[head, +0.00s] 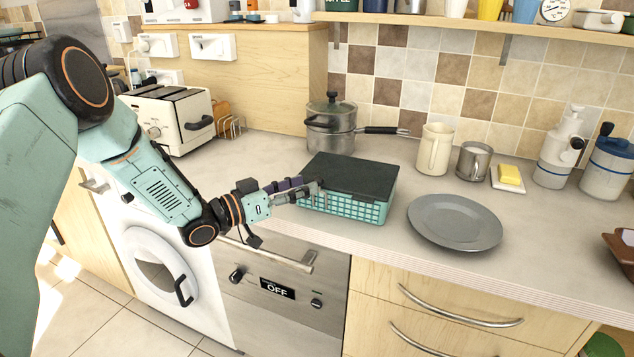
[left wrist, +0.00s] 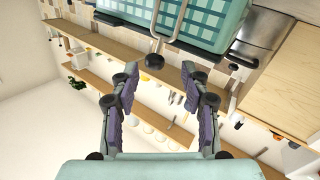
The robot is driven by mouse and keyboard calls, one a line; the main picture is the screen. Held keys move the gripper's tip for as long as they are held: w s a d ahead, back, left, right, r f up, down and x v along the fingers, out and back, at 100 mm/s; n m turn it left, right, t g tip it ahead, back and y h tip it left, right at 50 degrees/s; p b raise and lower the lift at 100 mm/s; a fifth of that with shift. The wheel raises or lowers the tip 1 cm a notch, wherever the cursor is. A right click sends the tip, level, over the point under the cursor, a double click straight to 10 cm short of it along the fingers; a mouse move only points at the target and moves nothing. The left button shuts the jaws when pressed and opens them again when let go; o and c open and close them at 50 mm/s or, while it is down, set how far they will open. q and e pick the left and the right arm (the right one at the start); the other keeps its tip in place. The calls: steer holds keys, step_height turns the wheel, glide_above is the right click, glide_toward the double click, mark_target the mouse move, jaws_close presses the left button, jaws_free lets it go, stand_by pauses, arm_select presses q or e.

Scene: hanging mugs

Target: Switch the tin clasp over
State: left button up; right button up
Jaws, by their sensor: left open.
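The tin (head: 348,208) is a teal checked box with a dark lid, standing on the counter. Its lid looks shut. In the left wrist view the tin (left wrist: 203,22) fills the top. The clasp (left wrist: 153,61), a metal wire loop ending in a dark knob, stands out from the tin's wall there. My left gripper (head: 310,190) is at the tin's left front side in the head view. In the left wrist view its fingers (left wrist: 159,78) are open, with the knob between and just beyond the tips, not gripped. In the head view the clasp is hard to make out behind the fingers.
A grey plate (head: 455,222) lies right of the tin. A pot (head: 331,113) with a long handle stands behind it. A cream jug (head: 434,148), a metal mug (head: 473,161) and a butter dish (head: 508,179) stand back right. A toaster (head: 172,118) is back left.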

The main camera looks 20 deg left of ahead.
mark_target(319, 177)
arm_select(q)
steer(key=w+d, duration=0.2)
steer(key=d, duration=0.1)
steer(key=shift+w+d+r, duration=0.1)
steer(key=shift+w+r, duration=0.1)
steer(key=shift+w, duration=0.35)
steer(key=shift+w+a+f, duration=0.15)
steer(key=shift+w+a, duration=0.05)
steer(key=shift+w, duration=0.05)
steer(key=shift+d, duration=0.35)
steer(key=shift+c, duration=1.4)
steer(key=shift+a, duration=0.25)
steer(key=c, duration=0.4)
steer(key=shift+d, duration=0.15)
jaws_close()
